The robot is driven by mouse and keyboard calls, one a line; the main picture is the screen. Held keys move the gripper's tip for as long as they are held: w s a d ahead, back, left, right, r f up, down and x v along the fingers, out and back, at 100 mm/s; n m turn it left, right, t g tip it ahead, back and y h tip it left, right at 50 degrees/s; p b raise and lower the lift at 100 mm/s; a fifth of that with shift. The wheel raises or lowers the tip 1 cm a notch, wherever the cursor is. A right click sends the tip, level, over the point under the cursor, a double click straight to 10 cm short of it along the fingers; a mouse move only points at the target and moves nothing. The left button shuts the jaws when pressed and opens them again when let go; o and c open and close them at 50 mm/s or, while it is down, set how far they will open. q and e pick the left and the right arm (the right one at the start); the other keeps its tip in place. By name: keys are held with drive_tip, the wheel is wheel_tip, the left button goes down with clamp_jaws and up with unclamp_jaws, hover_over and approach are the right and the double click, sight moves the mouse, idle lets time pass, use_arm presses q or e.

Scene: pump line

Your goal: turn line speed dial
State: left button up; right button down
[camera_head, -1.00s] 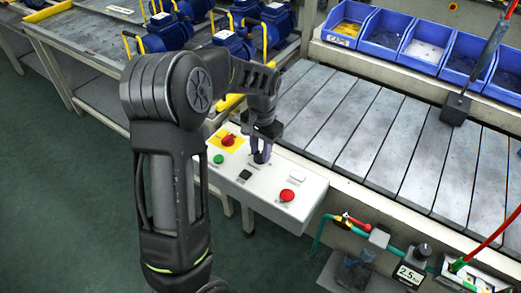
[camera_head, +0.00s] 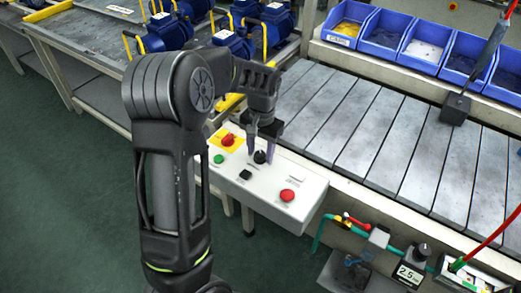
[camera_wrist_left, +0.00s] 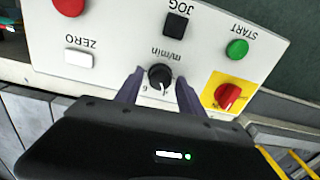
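The line speed dial is a black round knob (camera_wrist_left: 160,77) marked m/min on the white control panel (camera_wrist_left: 110,45). In the head view the dial (camera_head: 260,157) sits near the panel's middle. My left gripper (camera_head: 261,152) is open above the panel, one finger on each side of the dial. In the left wrist view its fingertips (camera_wrist_left: 159,80) stand apart from the knob, with a gap on both sides. A white pointer line on the knob faces the gripper body. My right gripper is not in view.
Close around the dial are a red switch on yellow (camera_wrist_left: 228,97), a green START button (camera_wrist_left: 237,48), a black JOG button (camera_wrist_left: 175,26) and a white ZERO button (camera_wrist_left: 79,59). A red button (camera_head: 287,195) is at the panel's right. The slatted conveyor (camera_head: 365,125) lies behind.

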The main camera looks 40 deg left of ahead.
sight(261, 154)
use_arm(q)
drive_tip(key=shift+o, duration=0.4)
wheel_tip(261, 154, up, 8)
drive_tip(key=shift+d+f, duration=0.1)
drive_tip(key=shift+d, duration=0.05)
idle(0.7)
